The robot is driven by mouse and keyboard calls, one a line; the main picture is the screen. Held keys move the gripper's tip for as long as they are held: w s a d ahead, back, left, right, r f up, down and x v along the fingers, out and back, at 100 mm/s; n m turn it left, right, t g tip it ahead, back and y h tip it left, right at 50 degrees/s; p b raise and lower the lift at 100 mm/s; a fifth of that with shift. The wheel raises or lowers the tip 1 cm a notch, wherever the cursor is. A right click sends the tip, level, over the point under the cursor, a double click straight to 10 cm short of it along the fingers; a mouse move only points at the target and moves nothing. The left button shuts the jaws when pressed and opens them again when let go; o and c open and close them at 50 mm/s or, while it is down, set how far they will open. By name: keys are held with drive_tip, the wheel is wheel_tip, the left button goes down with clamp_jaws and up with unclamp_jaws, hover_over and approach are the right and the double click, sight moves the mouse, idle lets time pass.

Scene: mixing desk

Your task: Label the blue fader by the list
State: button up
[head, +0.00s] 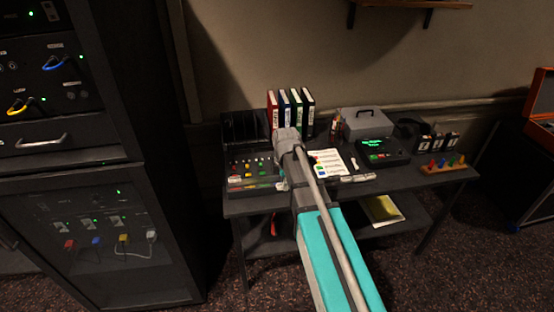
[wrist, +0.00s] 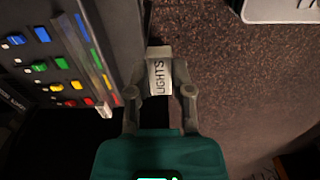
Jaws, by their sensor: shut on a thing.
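My gripper (wrist: 160,92) is shut on a pale label block marked LIGHTS (wrist: 158,76) in the wrist view. The block is held beside the mixer (head: 252,165), apart from its front edge. The mixer fills the upper left of the wrist view, with rows of coloured caps. The blue fader's cap (wrist: 42,34) is in the upper row, and a blue strip (wrist: 82,27) lies on the front edge in line with it. The list (head: 327,163) is a white sheet with coloured marks, right of my arm in the head view; its writing is too small to read. My arm hides the gripper there.
Several binders (head: 290,110) stand behind the mixer. A grey case (head: 366,124), a black device with a green screen (head: 377,150) and a wooden rack of coloured pegs (head: 443,164) stand on the right. A tall equipment rack (head: 75,170) is on the left.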

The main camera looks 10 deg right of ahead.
drive_tip(key=shift+a, duration=0.25)
drive_tip(key=shift+w, duration=0.25)
drive_tip(key=w, duration=0.4)
drive_tip(key=w+f+b, duration=0.1)
drive_tip(key=w, duration=0.4)
drive_tip(key=w+d, duration=0.1)
drive_tip(key=w, duration=0.3)
drive_tip(key=shift+w+d+f, duration=0.1)
drive_tip(key=shift+w+f, duration=0.15)
drive_tip(key=shift+f+b, duration=0.2)
drive_tip(key=shift+b, duration=0.2)
drive_tip(key=shift+f+b, duration=2.45)
drive_tip(key=shift+b, duration=0.05)
drive_tip(key=shift+f+b, duration=0.3)
drive_tip(key=shift+f, duration=0.05)
drive_tip(key=o, duration=0.9)
drive_tip(key=shift+r, duration=0.1)
